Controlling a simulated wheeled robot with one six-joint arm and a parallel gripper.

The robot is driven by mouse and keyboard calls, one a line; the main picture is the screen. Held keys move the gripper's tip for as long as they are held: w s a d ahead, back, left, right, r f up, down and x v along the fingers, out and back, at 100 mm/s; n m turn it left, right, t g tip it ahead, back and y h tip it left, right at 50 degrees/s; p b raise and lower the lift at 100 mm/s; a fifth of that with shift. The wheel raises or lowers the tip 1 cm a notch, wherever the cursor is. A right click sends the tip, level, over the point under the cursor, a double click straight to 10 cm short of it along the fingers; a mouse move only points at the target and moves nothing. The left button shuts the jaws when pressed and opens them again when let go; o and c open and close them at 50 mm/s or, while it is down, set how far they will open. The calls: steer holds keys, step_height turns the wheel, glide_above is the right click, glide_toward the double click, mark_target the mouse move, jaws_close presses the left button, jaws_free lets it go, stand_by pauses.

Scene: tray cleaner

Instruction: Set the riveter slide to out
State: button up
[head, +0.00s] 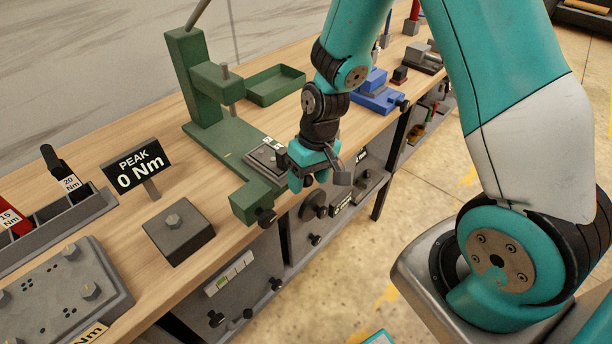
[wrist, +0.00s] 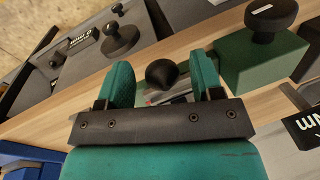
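The green riveter (head: 190,80) stands on the bench, with an upright column, a head arm and a long base. A dark grey slide plate (head: 262,160) with small white labels sits on its base, partly hidden by my gripper. My gripper (head: 312,182) is at the bench's front edge, at the slide's outer end. In the wrist view, a round black knob (wrist: 162,73) lies between the two teal fingers, with a gap on each side. It appears to be the slide's knob. The gripper is open and holds nothing. The slide's exact position is hard to read.
A green block with a black knob (head: 266,216) projects from the base's front, close to my gripper. A green tray (head: 275,86) and blue vise (head: 378,95) stand further along. A "PEAK 0 Nm" sign (head: 137,165) is left. Drawers with knobs lie below the edge.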

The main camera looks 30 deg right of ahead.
steer(key=d+r, duration=0.3)
steer(key=r, duration=1.4)
steer(key=shift+w+d+b, duration=0.2)
steer(key=shift+b, duration=0.15)
